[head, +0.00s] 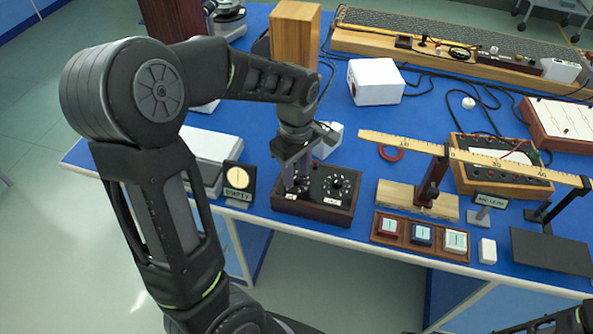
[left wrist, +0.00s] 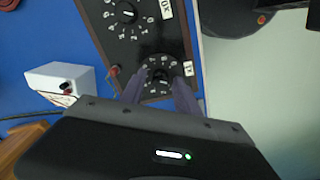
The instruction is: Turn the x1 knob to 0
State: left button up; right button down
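The dark knob box (head: 318,211) stands near the front edge of the blue bench, with two round black knobs on its top. My left gripper (head: 293,187) points down over the box's left knob and hides part of it in the head view. In the left wrist view this knob (left wrist: 160,76) lies between the two fingertips of my left gripper (left wrist: 158,90), inside a ring of white marks. The fingers are apart, with gaps beside the knob. The small label (left wrist: 188,68) beside it is hard to read. The other knob (left wrist: 127,13) is clear of the fingers. My right gripper is not seen.
An "EMPTY" sign (head: 238,181) stands left of the box. A wooden ruler beam (head: 480,160) on a stand and a tray of small blocks (head: 420,235) are to the right. A white box (head: 375,81) and cables lie behind.

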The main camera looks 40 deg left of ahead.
aim_at(296, 176)
pick_arm(q)
jog(key=shift+o, duration=0.6)
notch_tip(296, 176, up, 8)
jog(key=shift+f, duration=0.1)
dwell(0.5)
